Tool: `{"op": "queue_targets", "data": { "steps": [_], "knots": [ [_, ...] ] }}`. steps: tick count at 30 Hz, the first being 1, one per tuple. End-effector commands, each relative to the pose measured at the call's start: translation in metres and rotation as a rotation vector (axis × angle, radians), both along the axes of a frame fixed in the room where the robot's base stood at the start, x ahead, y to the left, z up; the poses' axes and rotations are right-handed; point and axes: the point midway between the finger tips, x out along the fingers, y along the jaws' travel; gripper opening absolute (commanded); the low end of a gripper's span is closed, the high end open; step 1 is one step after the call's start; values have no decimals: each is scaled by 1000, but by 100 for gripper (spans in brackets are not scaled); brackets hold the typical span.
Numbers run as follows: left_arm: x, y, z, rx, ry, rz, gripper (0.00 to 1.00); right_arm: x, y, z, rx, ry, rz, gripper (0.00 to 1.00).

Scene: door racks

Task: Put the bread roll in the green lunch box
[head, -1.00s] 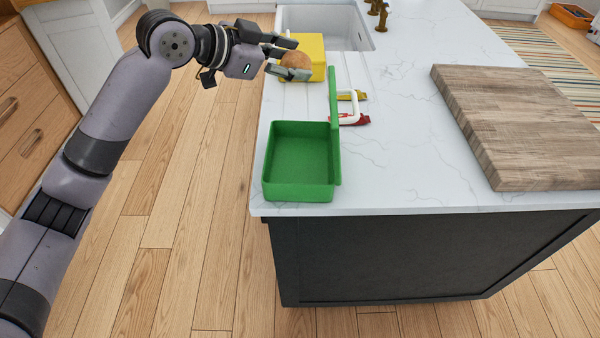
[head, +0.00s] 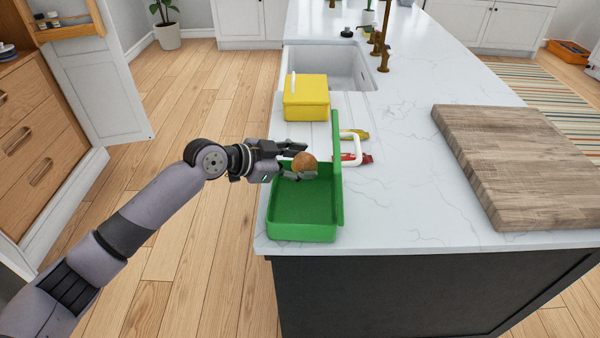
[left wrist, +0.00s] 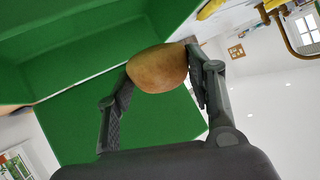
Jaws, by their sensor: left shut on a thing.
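The round brown bread roll (head: 304,162) is held between the fingers of my left gripper (head: 296,161), which is shut on it. In the head view it shows over the far part of the green lunch box (head: 300,233), which is open with its lid (head: 337,170) standing upright on the right side. The left wrist view shows the roll (left wrist: 158,68) between both fingers, with the green box (left wrist: 70,30) behind it. Whether the roll touches the box is hard to tell. My right gripper is not in view.
A yellow lunch box (head: 306,100) stands behind, in front of the sink (head: 335,65). Red (head: 366,159) and yellow items lie right of the green lid, by a white handle (head: 352,150). A wooden board (head: 530,165) lies on the right. White countertop between is clear.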

Motion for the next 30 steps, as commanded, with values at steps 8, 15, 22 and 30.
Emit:
{"op": "queue_targets", "data": {
  "steps": [8, 15, 22, 30],
  "knots": [
    [-1, 0, -38, 0, 3, 1, 34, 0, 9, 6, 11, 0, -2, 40],
    [0, 0, -41, 0, 0, 0, 34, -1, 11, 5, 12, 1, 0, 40],
    [-1, 0, -46, 1, 0, 0, 34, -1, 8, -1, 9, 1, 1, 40],
    [0, 0, -54, 1, 1, -1, 34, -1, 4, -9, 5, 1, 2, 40]
  ]
}}
